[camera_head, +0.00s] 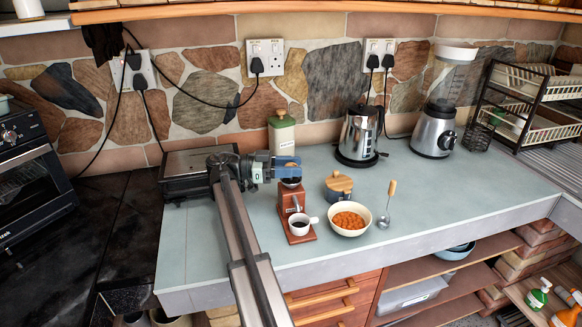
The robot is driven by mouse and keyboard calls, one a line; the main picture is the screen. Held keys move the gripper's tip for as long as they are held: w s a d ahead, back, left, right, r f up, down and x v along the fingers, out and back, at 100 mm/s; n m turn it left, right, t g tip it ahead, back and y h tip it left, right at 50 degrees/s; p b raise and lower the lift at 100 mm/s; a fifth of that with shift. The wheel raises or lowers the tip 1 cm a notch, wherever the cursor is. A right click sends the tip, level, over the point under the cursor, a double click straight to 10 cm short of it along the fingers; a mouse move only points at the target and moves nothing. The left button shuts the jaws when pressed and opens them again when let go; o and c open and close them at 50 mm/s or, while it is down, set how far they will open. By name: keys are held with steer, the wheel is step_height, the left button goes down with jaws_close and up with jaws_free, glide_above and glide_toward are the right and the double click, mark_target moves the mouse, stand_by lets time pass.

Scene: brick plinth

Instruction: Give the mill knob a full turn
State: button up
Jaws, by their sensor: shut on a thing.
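The mill (291,203) is a reddish-brown wooden grinder on a flat wooden base, standing on the grey-blue counter. A dark metal bowl shows at its top. A white cup (301,227) of dark liquid stands at the front of its base. My gripper (290,172) reaches in from the left, just above the mill's top, with its blue fingers shut on the mill knob. The knob itself and most of the crank are hidden by the fingers.
A bowl of beans (350,219), a scoop (386,207) and a wooden-lidded pot (338,186) stand close right of the mill. A canister (281,134) stands behind my gripper. A kettle (359,136) and blender (436,115) are farther right. The front-right counter is clear.

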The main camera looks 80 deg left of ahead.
mark_target(291, 164)
steer(key=shift+m+h, duration=0.6)
steer(key=shift+h, duration=0.3)
steer(key=o, duration=0.9)
steer(key=shift+o, duration=0.2)
step_height(291, 164, up, 10)
